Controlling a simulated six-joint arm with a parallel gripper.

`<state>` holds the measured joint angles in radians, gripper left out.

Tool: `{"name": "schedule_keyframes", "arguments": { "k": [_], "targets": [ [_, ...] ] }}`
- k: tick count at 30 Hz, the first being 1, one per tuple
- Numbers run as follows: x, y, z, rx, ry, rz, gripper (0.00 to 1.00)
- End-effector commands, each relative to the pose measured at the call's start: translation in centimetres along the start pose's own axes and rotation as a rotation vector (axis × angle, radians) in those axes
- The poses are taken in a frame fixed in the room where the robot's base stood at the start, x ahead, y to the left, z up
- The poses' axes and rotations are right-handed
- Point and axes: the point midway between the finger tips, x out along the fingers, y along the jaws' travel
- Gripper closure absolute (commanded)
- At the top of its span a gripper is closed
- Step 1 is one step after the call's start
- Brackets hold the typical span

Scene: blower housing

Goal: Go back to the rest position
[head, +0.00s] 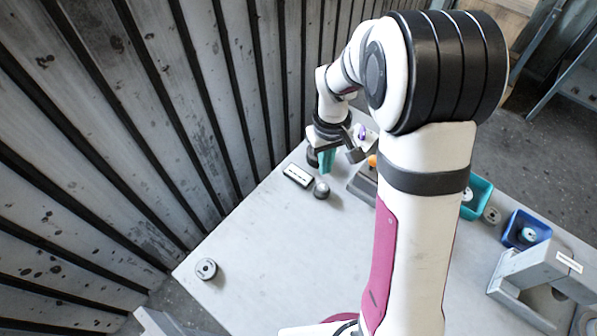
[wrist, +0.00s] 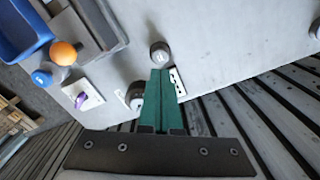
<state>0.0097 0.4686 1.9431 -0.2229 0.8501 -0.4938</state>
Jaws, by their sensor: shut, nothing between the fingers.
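My gripper (head: 326,161) is at the far end of the table in the head view, its green fingers pointing down. In the wrist view its green fingers (wrist: 157,98) are together with nothing between them. A dark round knob (head: 321,189) with a grey top stands close by; it also shows in the wrist view (wrist: 160,53) just beyond the fingertips. A white slotted plate (head: 298,175) lies to the left of the knob. A dark cylinder (wrist: 135,91) is beside the fingers and partly hidden by them.
The grey table (head: 250,240) is mostly clear at front left, with a ring-shaped part (head: 206,269) there. An orange ball (head: 372,161) sits by a grey tray. A teal bin (head: 481,199), blue bin (head: 525,230) and grey housing (head: 535,270) stand right. A ribbed wall (head: 150,120) borders the left.

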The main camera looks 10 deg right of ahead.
Motion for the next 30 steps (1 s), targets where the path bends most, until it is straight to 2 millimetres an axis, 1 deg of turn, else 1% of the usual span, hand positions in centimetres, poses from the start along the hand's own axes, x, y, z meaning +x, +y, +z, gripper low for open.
{"name": "schedule_keyframes", "arguments": {
  "k": [6, 8, 10, 11, 12, 14, 15, 18, 21, 24, 30],
  "targets": [
    [-0.1, 0.0, 0.1, 0.004, 0.001, 0.0, 1.0],
    [-1.3, -0.3, 0.8, 0.034, 0.004, -0.004, 1.0],
    [-4.2, -1.3, 3.2, 0.125, 0.008, -0.018, 1.0],
    [-5.7, -2.0, 4.8, 0.18, 0.009, -0.027, 1.0],
    [-7.6, -3.0, 7.2, 0.261, 0.007, -0.042, 1.0],
    [-9.8, -4.7, 11.0, 0.382, 0.001, -0.068, 1.0],
    [-10.7, -5.7, 13.5, 0.458, -0.004, -0.085, 1.0],
    [-11.8, -8.0, 18.5, 0.615, -0.021, -0.125, 1.0],
    [-11.9, -9.4, 21.4, 0.709, -0.033, -0.15, 1.0],
    [-11.8, -10.0, 22.5, 0.745, -0.04, -0.16, 1.0],
    [-11.8, -10.0, 22.5, 0.746, -0.042, -0.16, 1.0]
  ]
}}
